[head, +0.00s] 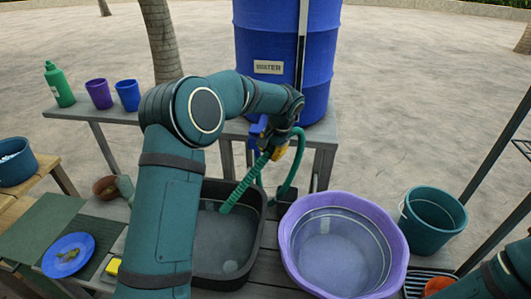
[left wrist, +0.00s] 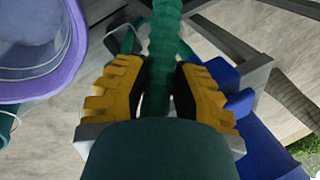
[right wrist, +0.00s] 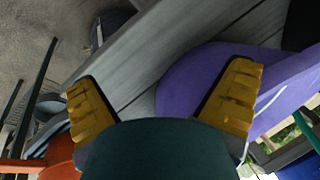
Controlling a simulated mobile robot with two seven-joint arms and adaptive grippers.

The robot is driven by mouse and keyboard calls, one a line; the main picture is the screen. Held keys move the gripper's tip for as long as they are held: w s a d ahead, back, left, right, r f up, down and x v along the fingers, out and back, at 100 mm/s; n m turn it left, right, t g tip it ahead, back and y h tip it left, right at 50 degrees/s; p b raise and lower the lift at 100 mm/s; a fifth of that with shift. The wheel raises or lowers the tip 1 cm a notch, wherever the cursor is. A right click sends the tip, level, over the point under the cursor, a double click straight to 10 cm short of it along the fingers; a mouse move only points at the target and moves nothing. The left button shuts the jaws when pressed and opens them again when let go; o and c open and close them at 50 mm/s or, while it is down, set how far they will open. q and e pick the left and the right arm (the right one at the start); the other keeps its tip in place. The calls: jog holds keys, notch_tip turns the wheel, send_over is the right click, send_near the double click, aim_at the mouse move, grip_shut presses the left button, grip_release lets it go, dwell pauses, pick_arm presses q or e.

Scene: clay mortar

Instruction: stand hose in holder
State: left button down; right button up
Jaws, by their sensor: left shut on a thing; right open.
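The green ribbed hose (head: 240,186) hangs down from my left gripper (head: 273,150) into the black basin (head: 222,245). Another length of the hose loops to the right of the gripper, in front of the blue water barrel (head: 285,45). In the left wrist view, the yellow fingers of my left gripper (left wrist: 159,80) are shut on the hose (left wrist: 163,35). A small blue part (head: 258,128) shows beside that gripper; I cannot tell whether it is a tap or the holder. My right gripper (right wrist: 160,92) is open and empty, near the purple tub (right wrist: 187,82).
The purple tub (head: 288,222) stands right of the black basin, with a green bucket (head: 430,225) further right. A blue plate (head: 68,256) lies at left. Purple and blue cups (head: 128,95) and a green bottle (head: 58,84) stand on the back bench.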

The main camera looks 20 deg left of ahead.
pick_arm(q)
jog(key=w+d+r+p, duration=0.2)
jog(key=w+r+p, duration=0.2)
jog(key=p, duration=0.1)
jog(key=shift+d+r+p, duration=0.2)
jog(key=shift+d+p, duration=0.1)
jog(key=shift+s+f, duration=0.1)
dwell(0.9)
